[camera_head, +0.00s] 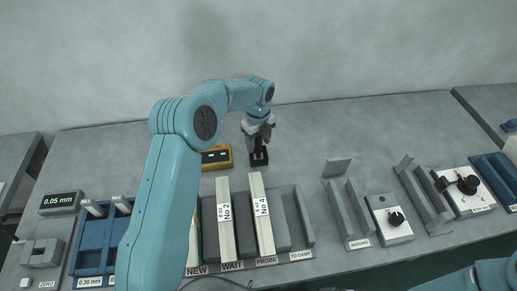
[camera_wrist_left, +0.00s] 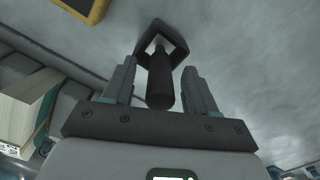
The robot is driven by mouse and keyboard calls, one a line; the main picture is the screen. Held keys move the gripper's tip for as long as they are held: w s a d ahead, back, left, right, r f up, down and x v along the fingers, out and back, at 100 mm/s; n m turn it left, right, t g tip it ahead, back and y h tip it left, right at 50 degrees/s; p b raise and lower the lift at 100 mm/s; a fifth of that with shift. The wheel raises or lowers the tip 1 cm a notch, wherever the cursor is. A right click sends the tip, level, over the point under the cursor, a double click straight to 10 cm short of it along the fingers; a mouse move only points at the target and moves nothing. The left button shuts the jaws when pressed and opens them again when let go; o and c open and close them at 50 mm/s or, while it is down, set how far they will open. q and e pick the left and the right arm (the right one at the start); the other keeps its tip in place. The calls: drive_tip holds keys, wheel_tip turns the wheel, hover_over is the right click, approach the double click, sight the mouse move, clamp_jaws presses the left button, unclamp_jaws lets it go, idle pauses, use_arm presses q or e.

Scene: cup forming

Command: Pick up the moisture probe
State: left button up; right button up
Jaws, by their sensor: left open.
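The moisture probe appears to be the dark cylinder (camera_wrist_left: 160,82) between the fingers in the left wrist view. Its far end meets a black square-framed holder (camera_wrist_left: 176,47). In the head view the black holder (camera_head: 259,159) stands on the grey bench, right of the yellow meter box (camera_head: 216,157). My left gripper (camera_head: 258,143) is right above and behind the holder and hides most of the probe. In the left wrist view my left gripper (camera_wrist_left: 160,88) is open, with one finger on each side of the cylinder and gaps visible. My right gripper is out of view.
Rack slots labelled NEW, WAIT, PROBE and TO DAMP stand in front, holding pale bars No 2 (camera_head: 225,225) and No 4 (camera_head: 261,215). A blue tray (camera_head: 92,240) and a display (camera_head: 59,202) reading 0.05 mm are left. A knobbed box (camera_head: 389,219) is right. The rear bench is mostly clear.

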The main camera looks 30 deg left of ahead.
use_arm(q)
drive_tip(key=shift+a+f, duration=0.1)
drive_tip(key=shift+f, duration=1)
clamp_jaws()
drive_tip(key=shift+r, duration=0.4)
wheel_tip(320, 180, up, 8)
drive_tip(key=shift+w+r+b, duration=0.1)
drive_tip(key=shift+r+b, duration=0.1)
drive_tip(key=shift+b, duration=0.5)
wheel_tip(320, 180, up, 11)
drive_tip(key=shift+p, duration=0.35)
